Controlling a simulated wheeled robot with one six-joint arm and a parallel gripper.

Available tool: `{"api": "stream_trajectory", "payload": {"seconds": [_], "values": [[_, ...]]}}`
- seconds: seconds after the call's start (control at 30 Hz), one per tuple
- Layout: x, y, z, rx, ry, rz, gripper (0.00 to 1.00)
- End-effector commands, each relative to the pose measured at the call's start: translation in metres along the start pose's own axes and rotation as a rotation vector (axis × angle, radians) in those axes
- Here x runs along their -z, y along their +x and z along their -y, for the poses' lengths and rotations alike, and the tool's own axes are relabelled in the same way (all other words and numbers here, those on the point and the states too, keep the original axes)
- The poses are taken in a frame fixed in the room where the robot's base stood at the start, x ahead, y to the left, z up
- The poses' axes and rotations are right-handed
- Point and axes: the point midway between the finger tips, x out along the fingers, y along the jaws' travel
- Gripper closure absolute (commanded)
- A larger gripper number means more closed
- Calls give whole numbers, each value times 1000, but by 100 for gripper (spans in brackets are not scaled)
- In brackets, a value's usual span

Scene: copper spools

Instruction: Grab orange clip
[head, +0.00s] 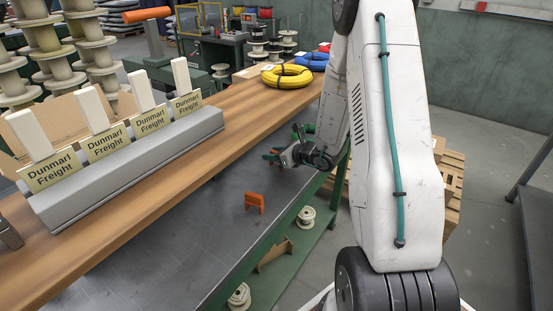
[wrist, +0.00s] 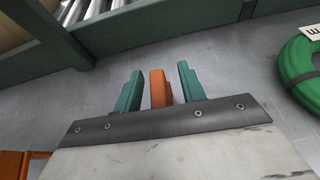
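My gripper (head: 272,156) is low over the grey metal surface, its teal fingers pointing left in the head view. In the wrist view the two fingers of my gripper (wrist: 160,85) stand apart. An orange piece (wrist: 159,89), likely an orange clip, sits between them, with a narrow gap on each side; its lower part is hidden behind the dark palm bar. An orange clip (head: 254,203) stands on the grey surface, nearer than my gripper and apart from it. An orange thing, probably that clip, shows at the lower left of the wrist view (wrist: 12,163).
A green coil (wrist: 304,72) lies at the right of the wrist view, beside a white label. A green rail (wrist: 150,25) with rollers runs beyond. A wooden bench (head: 150,205) holds a grey block with several labelled cards (head: 50,168). Spools (head: 306,216) sit below. Grey surface around the clip is clear.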

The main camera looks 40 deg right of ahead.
Motion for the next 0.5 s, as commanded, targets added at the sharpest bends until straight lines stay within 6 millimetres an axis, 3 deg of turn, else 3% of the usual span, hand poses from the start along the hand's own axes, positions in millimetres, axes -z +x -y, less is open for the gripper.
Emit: {"api": "stream_trajectory", "payload": {"seconds": [0.27,0.43,0.5], "values": [[-1,6,-2,-2,-2,1,60],[-1,6,-2,-3,-2,1,100],[-1,6,-2,-3,-2,1,100]]}}
